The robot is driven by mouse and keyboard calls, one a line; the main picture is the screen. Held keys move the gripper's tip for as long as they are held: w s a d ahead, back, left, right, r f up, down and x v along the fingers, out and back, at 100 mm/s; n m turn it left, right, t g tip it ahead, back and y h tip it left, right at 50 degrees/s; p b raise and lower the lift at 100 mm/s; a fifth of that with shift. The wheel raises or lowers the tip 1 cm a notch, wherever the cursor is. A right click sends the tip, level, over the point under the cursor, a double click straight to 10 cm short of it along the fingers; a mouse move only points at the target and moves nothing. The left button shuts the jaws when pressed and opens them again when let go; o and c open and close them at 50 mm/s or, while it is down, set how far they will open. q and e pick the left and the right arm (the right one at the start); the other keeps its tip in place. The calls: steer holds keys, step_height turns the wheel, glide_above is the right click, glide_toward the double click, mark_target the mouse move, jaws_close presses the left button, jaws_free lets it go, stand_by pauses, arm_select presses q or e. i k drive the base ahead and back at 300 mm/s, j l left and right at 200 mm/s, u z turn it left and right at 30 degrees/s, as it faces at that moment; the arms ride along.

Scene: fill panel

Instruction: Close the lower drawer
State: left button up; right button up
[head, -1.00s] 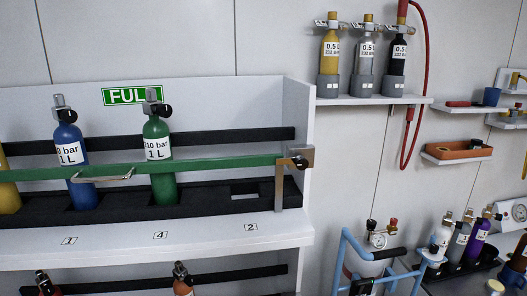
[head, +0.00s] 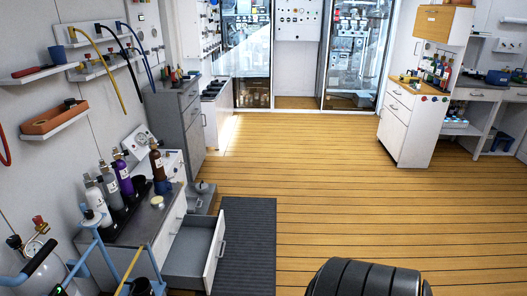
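The lower drawer (head: 215,256) stands pulled out to the right from a low white cabinet with a grey worktop (head: 138,222), at the lower left. Its white front panel has a metal handle, and its grey inside looks empty. A drawer front (head: 172,228) above it, with its own handle, looks shut. Neither of my grippers is in view.
Gas bottles (head: 122,176) stand on the worktop. A blue-framed cart (head: 90,255) is at the near left. A dark mat (head: 247,245) lies beside the drawer. A black ribbed rounded thing (head: 367,279) is at the bottom edge. The wooden floor (head: 330,180) beyond is open.

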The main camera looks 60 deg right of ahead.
mark_target(190, 264)
steer(key=z, duration=1.5)
steer(key=i+l+u, duration=0.25)
steer(key=i, duration=0.1)
